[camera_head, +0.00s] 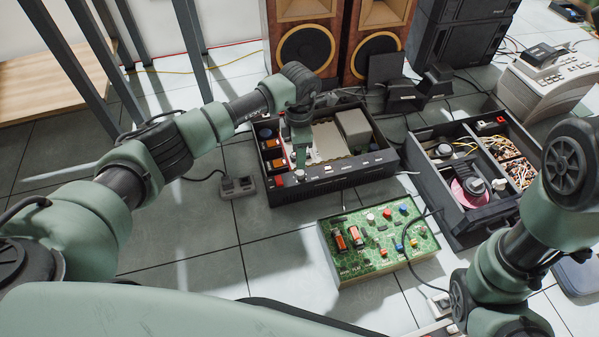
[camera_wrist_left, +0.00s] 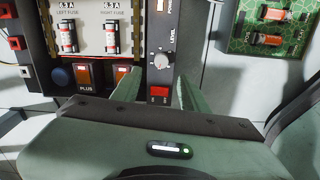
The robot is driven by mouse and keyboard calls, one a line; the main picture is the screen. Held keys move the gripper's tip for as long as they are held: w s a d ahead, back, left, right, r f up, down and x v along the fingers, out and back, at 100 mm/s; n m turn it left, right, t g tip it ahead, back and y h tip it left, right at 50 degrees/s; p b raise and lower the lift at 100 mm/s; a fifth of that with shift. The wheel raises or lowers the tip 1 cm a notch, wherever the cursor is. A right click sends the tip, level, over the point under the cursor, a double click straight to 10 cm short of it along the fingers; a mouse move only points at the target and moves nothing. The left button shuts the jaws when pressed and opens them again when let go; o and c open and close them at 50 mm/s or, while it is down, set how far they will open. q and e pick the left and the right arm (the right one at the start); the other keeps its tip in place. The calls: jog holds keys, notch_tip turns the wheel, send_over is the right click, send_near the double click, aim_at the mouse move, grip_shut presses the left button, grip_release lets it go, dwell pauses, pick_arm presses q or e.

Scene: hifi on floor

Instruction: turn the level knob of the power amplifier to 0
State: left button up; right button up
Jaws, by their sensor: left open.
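The power amplifier (camera_head: 345,182) is an open black box on the floor in the middle of the head view. In the left wrist view its level knob (camera_wrist_left: 161,61) is a small pale round knob on a dark panel strip beside the word LEVEL. I cannot read the knob's setting. My left gripper (camera_head: 301,170) is over the amplifier's front left part. In the left wrist view its two fingers (camera_wrist_left: 158,76) are apart and empty, pointing toward the knob, which shows beyond and between them. Contact with the knob is not visible. My right gripper is out of view.
A red switch (camera_wrist_left: 158,93) sits just below the knob, and fuses (camera_wrist_left: 110,40) stand to its left. A green circuit board box (camera_head: 376,240) lies in front of the amplifier. Another open black box (camera_head: 462,215) is to the right. Speakers (camera_head: 305,45) stand behind.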

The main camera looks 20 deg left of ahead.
aim_at(299, 172)
pick_arm(q)
notch_tip(299, 172, down, 8)
jog(key=b, duration=0.4)
jog(key=shift+d+r+b, duration=0.1)
jog(key=shift+r+b, duration=0.1)
jog(key=shift+b, duration=0.2)
jog(key=shift+r, duration=0.1)
grip_shut()
